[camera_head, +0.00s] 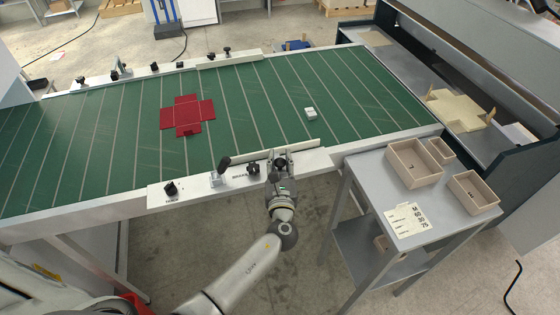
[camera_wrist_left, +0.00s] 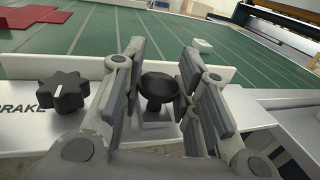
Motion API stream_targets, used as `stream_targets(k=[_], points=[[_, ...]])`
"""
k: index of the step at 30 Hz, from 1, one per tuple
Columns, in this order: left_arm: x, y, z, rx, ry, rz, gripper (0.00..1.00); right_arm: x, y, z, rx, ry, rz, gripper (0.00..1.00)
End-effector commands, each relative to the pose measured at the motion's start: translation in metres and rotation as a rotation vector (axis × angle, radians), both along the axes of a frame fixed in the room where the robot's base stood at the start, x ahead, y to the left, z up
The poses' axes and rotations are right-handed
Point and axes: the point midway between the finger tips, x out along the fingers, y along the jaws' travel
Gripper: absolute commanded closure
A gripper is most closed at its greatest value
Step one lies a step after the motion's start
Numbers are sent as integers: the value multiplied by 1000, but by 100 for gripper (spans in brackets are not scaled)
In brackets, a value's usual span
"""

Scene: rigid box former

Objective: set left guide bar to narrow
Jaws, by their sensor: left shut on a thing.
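The left guide bar (camera_head: 304,145) is a thin pale strip along the near edge of the green belt; it also shows in the left wrist view (camera_wrist_left: 45,66). A round black knob (camera_wrist_left: 159,88) on a small light block stands in front of the strip. My left gripper (camera_head: 280,163) is at this knob, with its two fingers on either side of it in the left wrist view, shut on it. The fingers hide part of the block below. My right gripper is not in view.
A black star-shaped brake knob (camera_wrist_left: 62,92) sits close left of my gripper. A black lever (camera_head: 223,164) and another knob (camera_head: 170,188) stand farther left on the rail. A red cardboard blank (camera_head: 187,114) and a small white box (camera_head: 310,113) lie on the belt. A grey table (camera_head: 375,185) stands right.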

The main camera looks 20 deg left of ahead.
Motion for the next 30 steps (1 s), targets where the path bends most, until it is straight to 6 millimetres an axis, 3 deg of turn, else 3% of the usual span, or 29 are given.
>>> stream_targets(k=[5,13,20,21,26,30], points=[[1,0,0,0,0,0,100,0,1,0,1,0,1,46],[26,18,0,3,-1,0,100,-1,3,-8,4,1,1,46],[26,18,0,1,0,0,100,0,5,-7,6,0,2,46],[26,17,0,1,0,0,69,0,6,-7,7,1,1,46],[25,17,0,1,0,0,48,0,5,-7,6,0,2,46],[25,17,0,0,0,0,48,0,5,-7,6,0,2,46]])
